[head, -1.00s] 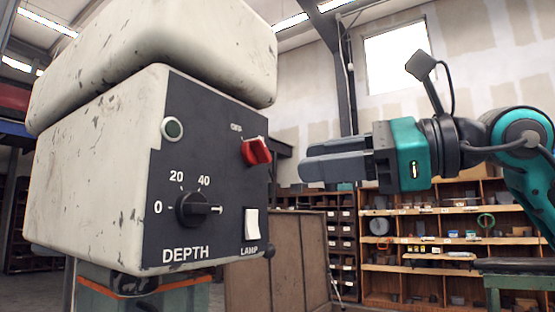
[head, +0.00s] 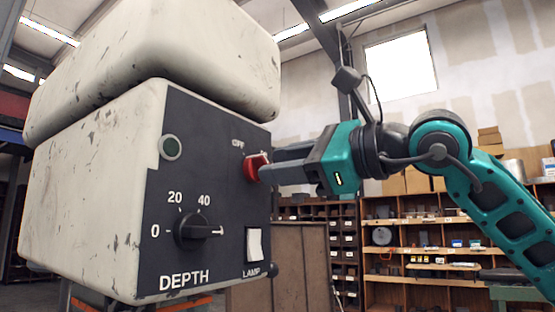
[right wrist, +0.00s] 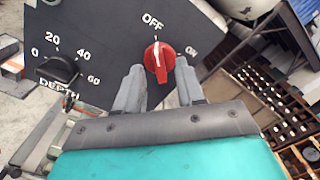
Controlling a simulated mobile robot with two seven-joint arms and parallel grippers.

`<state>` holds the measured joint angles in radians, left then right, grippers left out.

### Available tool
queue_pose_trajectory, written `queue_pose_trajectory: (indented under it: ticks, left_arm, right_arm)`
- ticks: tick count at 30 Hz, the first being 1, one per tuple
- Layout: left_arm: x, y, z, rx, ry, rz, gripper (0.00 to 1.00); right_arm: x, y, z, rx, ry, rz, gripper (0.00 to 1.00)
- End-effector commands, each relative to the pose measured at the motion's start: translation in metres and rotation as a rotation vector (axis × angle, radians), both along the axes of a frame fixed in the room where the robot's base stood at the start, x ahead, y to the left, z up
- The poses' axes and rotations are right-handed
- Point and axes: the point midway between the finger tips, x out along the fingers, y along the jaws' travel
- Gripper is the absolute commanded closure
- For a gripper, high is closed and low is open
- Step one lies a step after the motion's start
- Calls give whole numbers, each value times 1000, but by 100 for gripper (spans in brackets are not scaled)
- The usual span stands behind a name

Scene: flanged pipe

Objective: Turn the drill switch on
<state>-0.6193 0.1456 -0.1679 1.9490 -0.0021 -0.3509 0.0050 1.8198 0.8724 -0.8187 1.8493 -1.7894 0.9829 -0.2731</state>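The drill's white, scuffed head carries a dark control panel (head: 200,130). The red switch knob (head: 254,168) sits on its right side, between OFF and ON marks. In the right wrist view the red knob (right wrist: 159,60) has its white line toward OFF. My right gripper (head: 269,168) is at the knob, coming from the right, and its fingertips partly hide it in the head view. In the right wrist view my right gripper (right wrist: 160,72) is open, one finger on each side of the knob's lower part. Contact cannot be told. My left gripper is not in view.
Wooden shelves (head: 420,245) with boxes stand behind. A brown panel (head: 300,262) stands behind the drill head, to its right.

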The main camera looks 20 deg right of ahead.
Motion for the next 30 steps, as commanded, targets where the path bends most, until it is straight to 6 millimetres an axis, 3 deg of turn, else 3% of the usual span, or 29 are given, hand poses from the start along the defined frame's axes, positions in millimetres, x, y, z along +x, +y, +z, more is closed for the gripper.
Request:
queue_pose_trajectory:
  ticks: [13, 25, 30]
  left_arm:
    - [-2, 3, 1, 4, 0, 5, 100]
    - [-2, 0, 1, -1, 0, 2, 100]
    - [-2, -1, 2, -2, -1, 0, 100]
  right_arm:
    - [10, 8, 0, 0, -1, 1, 62]
    - [10, 8, 0, 0, -1, 1, 99]
    - [10, 8, 0, 0, -1, 1, 100]
